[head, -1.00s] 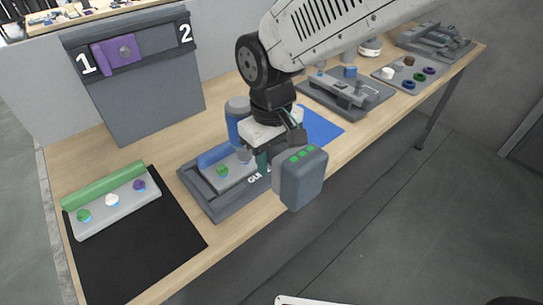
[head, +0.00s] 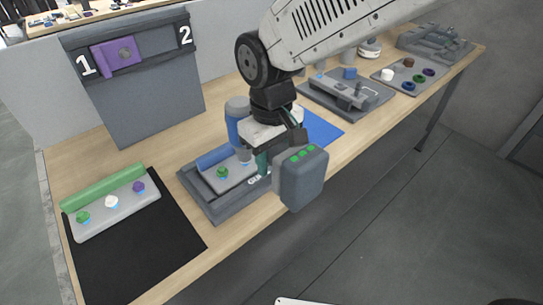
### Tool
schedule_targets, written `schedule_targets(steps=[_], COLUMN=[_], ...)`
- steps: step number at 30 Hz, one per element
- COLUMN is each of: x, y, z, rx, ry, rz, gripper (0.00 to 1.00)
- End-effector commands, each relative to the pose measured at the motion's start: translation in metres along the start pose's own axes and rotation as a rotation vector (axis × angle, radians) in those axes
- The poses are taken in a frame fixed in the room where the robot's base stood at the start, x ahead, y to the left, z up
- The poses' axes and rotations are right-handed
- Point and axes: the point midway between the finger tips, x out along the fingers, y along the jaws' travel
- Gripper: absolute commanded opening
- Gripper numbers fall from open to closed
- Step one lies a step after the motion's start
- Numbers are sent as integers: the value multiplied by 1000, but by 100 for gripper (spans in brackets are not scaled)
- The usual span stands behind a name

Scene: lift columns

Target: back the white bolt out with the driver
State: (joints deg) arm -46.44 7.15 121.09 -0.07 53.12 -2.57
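My gripper (head: 268,148) points down over the grey tray fixture and appears shut on the teal handle of the driver (head: 302,180). The driver has a dark grey block with green marks at one end and a blue-grey body at the other. Its grey nose (head: 245,156) points down at the light grey block in the tray (head: 215,214). Any bolt under the nose is hidden, and I cannot tell whether it touches. A green bolt (head: 222,173) shows to its left. A white bolt (head: 112,202) stands between a green and a purple one on another block at left.
The left block lies on a black mat (head: 135,255). A dark grey panel (head: 145,95) marked 1 and 2 stands behind, with a purple piece (head: 118,56) at 1. A blue mat (head: 322,128), another fixture (head: 345,95) and a tray of coloured rings (head: 385,73) lie rightward.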

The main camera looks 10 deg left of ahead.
Motion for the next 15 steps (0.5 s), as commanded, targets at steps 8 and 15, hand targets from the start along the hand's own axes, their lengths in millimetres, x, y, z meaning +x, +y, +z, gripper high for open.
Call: schedule_targets(steps=[8,15], x=[-4,-16], y=[0,0], z=[-1,-1], rx=[0,0], ry=[5,6], rz=[0,0], gripper=[0,0])
